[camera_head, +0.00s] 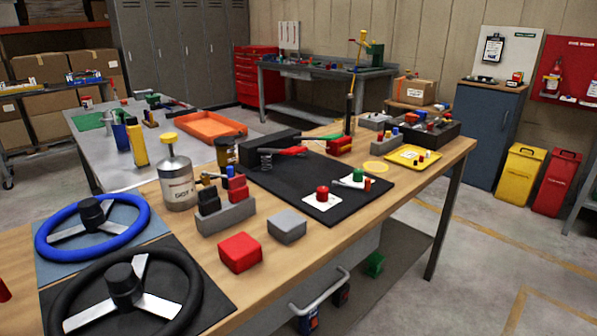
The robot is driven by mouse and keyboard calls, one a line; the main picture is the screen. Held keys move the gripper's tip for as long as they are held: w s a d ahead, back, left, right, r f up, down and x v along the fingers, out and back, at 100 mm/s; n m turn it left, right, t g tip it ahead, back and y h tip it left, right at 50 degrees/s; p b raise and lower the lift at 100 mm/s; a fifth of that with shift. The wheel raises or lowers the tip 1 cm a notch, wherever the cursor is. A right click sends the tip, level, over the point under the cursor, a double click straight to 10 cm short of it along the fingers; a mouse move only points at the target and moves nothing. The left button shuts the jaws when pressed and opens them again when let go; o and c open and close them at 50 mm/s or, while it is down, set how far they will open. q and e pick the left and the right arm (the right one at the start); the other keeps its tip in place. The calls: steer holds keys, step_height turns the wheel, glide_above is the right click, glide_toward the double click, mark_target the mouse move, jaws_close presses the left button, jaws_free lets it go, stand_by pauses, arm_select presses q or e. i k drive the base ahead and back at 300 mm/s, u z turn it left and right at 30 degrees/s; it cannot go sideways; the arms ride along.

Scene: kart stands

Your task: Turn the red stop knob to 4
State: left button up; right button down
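A red knob (322,192) stands on a white square plate (323,206) on the black mat (290,192) of the wooden workbench. Marks on the plate are too small to read, so I cannot tell the knob's setting. A green knob (358,174) stands on a similar white plate just behind and to the right. Neither of my grippers is in view, and nothing touches the red knob.
A red block (240,252), a grey block (287,227) and a grey holder (226,217) stand left of the mat. Blue (92,228) and black (124,287) steering wheels lie at the near left. A yellow tray (414,157) is at the right.

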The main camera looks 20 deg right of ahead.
mark_target(323, 192)
steer(key=k, duration=0.5)
steer(key=z, duration=1.55)
steer(key=i, duration=1.15)
steer(key=u, duration=2.35)
